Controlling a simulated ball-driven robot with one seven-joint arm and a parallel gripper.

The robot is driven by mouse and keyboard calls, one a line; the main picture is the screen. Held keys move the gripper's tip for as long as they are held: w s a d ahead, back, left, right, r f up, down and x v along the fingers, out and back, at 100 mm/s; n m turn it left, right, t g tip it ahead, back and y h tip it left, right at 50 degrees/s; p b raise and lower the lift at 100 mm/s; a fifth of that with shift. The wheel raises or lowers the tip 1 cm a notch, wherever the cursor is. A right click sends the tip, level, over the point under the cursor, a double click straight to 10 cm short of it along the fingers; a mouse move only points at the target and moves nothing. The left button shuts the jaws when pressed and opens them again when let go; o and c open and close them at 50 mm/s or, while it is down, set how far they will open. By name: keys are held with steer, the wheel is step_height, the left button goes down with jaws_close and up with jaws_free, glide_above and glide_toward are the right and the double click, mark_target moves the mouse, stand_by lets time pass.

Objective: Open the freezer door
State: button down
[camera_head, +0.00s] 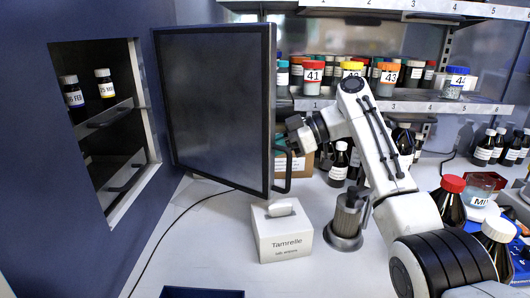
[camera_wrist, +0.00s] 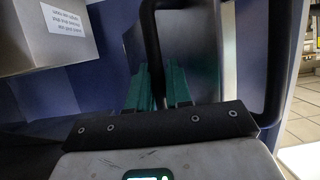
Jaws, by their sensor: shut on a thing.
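The freezer door (camera_head: 215,105), a dark panel with a black frame, stands swung well out from the blue freezer front (camera_head: 40,200). The freezer opening shows shelves (camera_head: 112,115) and two small bottles inside. The black door handle (camera_head: 288,178) is on the door's right edge. My gripper (camera_head: 283,148) is at the handle, partly hidden by the door edge. In the wrist view, the teal fingers of my gripper (camera_wrist: 160,88) are closed around the dark handle bar (camera_wrist: 150,45).
A white tissue box (camera_head: 283,235) and a metal canister (camera_head: 346,218) stand on the white bench below the door's free edge. Shelves of labelled jars (camera_head: 312,72) are behind my arm. Bottles with red and white caps (camera_head: 450,195) stand at right.

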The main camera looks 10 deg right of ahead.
steer(key=shift+w+d+n+g, duration=0.1)
steer(key=shift+w+n+g, duration=0.2)
steer(key=shift+w, duration=0.05)
stand_by(0.3)
steer(key=c, duration=1.4)
jaws_free()
steer(key=b+v, duration=0.1)
steer(key=v, duration=0.9)
steer(key=shift+d, duration=0.35)
steer(key=shift+r, duration=0.15)
